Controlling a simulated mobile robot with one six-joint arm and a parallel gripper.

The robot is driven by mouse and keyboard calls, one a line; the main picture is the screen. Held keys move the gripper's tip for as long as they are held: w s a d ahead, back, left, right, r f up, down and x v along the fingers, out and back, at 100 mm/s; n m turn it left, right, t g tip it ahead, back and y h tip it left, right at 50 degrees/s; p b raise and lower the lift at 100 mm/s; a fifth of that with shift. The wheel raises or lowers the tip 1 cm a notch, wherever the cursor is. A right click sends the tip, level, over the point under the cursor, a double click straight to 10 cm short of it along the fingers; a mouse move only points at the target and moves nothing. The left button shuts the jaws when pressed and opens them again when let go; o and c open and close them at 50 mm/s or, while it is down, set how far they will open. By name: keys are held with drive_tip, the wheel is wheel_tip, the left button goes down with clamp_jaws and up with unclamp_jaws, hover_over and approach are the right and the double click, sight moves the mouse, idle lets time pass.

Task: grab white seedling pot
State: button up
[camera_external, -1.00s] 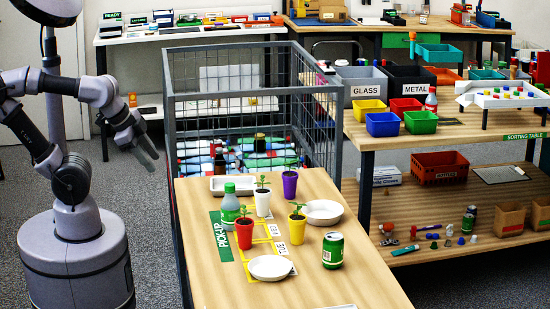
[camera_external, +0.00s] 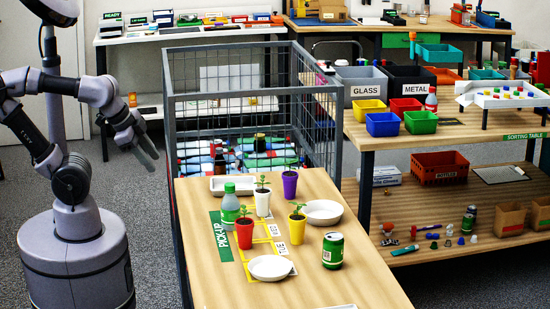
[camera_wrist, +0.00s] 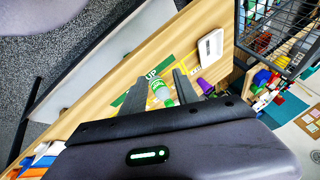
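The white seedling pot (camera_external: 263,203) stands upright on the wooden table with a small green plant in it. A red pot (camera_external: 244,232) is in front of it, a yellow pot (camera_external: 297,228) to its right and a purple pot (camera_external: 290,184) behind it. My gripper (camera_external: 150,154) is open and empty, in the air left of the table, well away from the pots. In the wrist view its two fingers (camera_wrist: 157,88) are spread, with the green bottle (camera_wrist: 160,89) beyond them. The purple pot (camera_wrist: 205,86) shows right of them; I cannot make out the white pot there.
A green-capped bottle (camera_external: 230,205) stands close left of the white pot. Two white bowls (camera_external: 271,268), a green can (camera_external: 333,251) and a white tray (camera_external: 231,186) share the table (camera_external: 345,285). A tall wire cage (camera_external: 169,120) stands behind the table.

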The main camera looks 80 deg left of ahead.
idle(0.4)
drive_tip(key=o, duration=0.7)
drive_tip(key=shift+o, duration=0.2)
